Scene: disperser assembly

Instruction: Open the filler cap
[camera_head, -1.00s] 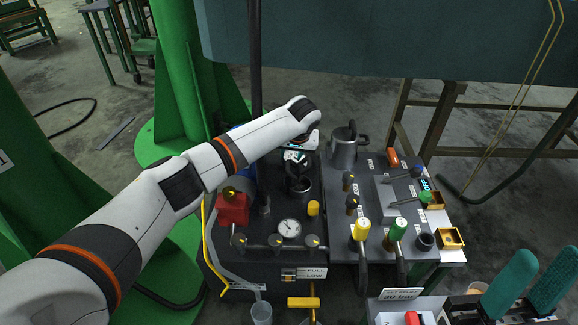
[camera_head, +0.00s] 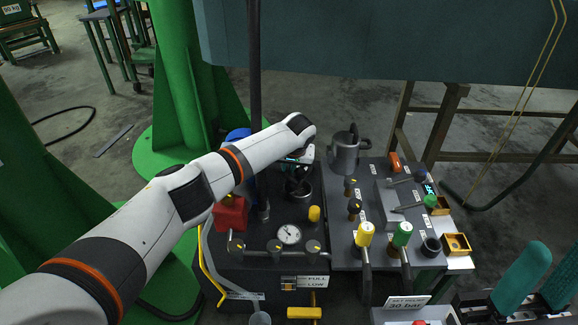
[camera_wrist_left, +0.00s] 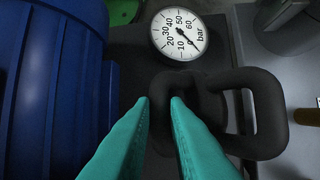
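The black filler cap (camera_head: 297,186) sits in a grey ring on the dark tank top in the head view, partly hidden by my left gripper (camera_head: 297,168). In the left wrist view a black body with a looped handle (camera_wrist_left: 257,112), apparently this cap, lies just ahead of the teal fingers. My left gripper (camera_wrist_left: 160,100) is open, with a narrow dark gap between its fingertips. The tips are close to the left side of the black part; contact cannot be told. My right gripper (camera_head: 555,258) is open and empty at the lower right of the head view.
A pressure gauge (camera_head: 289,234) and several dark knobs are in front of the cap. A metal jug (camera_head: 345,155) stands behind right. A red block (camera_head: 231,213) is left. Yellow (camera_head: 365,234) and green (camera_head: 402,234) handles stand right. A blue cylinder (camera_wrist_left: 50,90) is close left of my fingers.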

